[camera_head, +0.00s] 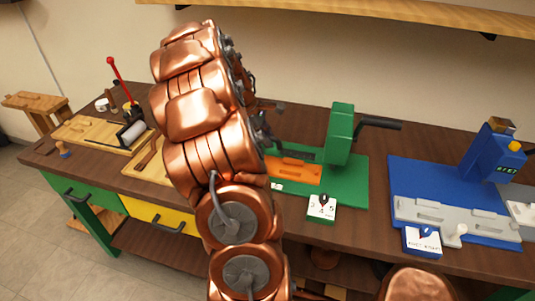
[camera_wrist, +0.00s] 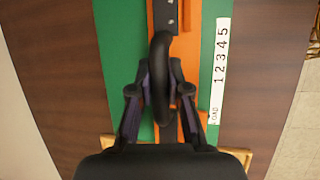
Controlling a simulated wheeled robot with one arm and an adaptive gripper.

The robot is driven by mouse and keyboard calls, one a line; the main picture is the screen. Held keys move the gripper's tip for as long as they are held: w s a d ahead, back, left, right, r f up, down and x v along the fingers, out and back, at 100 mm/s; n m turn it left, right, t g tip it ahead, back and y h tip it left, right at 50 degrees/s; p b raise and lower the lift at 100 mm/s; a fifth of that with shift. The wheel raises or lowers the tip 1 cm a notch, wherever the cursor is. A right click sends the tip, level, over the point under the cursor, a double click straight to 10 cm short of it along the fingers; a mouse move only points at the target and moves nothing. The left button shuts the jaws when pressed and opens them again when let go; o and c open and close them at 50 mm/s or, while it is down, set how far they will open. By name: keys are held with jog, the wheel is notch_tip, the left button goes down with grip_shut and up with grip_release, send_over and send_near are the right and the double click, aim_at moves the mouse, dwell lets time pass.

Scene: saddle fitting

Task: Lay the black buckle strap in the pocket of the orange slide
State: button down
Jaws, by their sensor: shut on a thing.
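In the wrist view, my gripper (camera_wrist: 160,92) is shut on a black curved piece (camera_wrist: 160,50), which looks like the buckle strap. It is held above the orange slide (camera_wrist: 187,70), seen from above. The slide runs up the picture over a green base (camera_wrist: 122,50). The held piece and my fingers cover much of the slide, so I cannot tell whether the strap touches it. In the head view, the slide (camera_head: 295,172) lies on the green fixture (camera_head: 345,180). My copper arm hides the gripper there.
A green upright with a black lever (camera_head: 380,123) rises behind the slide. A white scale marked 1 to 5 (camera_wrist: 221,70) runs beside it. A blue station (camera_head: 440,180) stands to the right. Wooden boards (camera_head: 90,130) and a red-knobbed lever (camera_head: 118,75) are at left.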

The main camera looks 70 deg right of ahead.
jog(key=shift+f+p, duration=0.75)
jog(key=shift+f, duration=2.4)
jog(key=shift+f, duration=0.15)
jog(key=c, duration=1.1)
grip_release()
jog(key=shift+c, duration=0.2)
jog(key=shift+b+v, duration=1.5)
jog(key=shift+v, duration=4.75)
